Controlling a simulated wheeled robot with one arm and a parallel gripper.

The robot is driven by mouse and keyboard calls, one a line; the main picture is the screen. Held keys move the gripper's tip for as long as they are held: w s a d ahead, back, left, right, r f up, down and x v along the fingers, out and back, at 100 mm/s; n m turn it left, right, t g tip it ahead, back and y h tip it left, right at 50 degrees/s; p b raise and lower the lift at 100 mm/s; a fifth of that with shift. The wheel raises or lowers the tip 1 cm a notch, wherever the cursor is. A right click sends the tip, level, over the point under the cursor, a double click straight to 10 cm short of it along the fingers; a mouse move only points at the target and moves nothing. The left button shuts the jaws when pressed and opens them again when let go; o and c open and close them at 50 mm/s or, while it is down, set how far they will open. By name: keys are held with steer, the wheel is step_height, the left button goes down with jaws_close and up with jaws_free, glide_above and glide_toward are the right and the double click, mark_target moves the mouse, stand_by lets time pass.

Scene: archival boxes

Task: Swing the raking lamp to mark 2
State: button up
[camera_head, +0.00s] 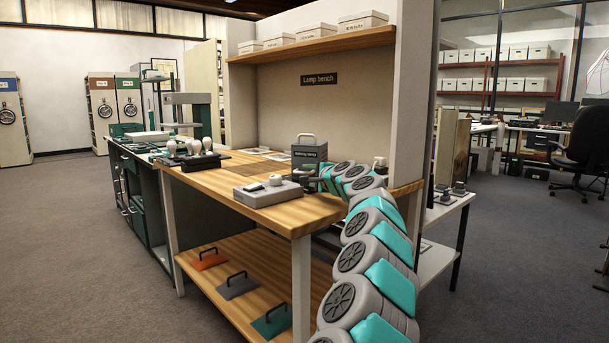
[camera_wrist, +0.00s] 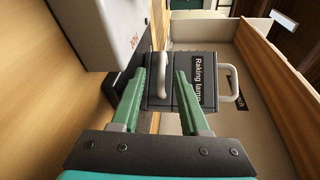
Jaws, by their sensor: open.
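No numbered mark is readable in either view.
A grey box (camera_head: 267,194) with white pieces on top sits at the bench's front, close beside my gripper in the wrist view (camera_wrist: 98,30). White-knobbed items (camera_head: 194,158) stand farther left. A back panel (camera_head: 325,110) with a "Lamp bench" sign rises behind. Handled plates lie on the lower shelf (camera_head: 255,262).

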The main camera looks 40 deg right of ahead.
steer(key=shift+x, duration=0.9)
steer(key=shift+c, duration=0.2)
jaws_close()
steer(key=shift+f, duration=0.1)
stand_by(0.8)
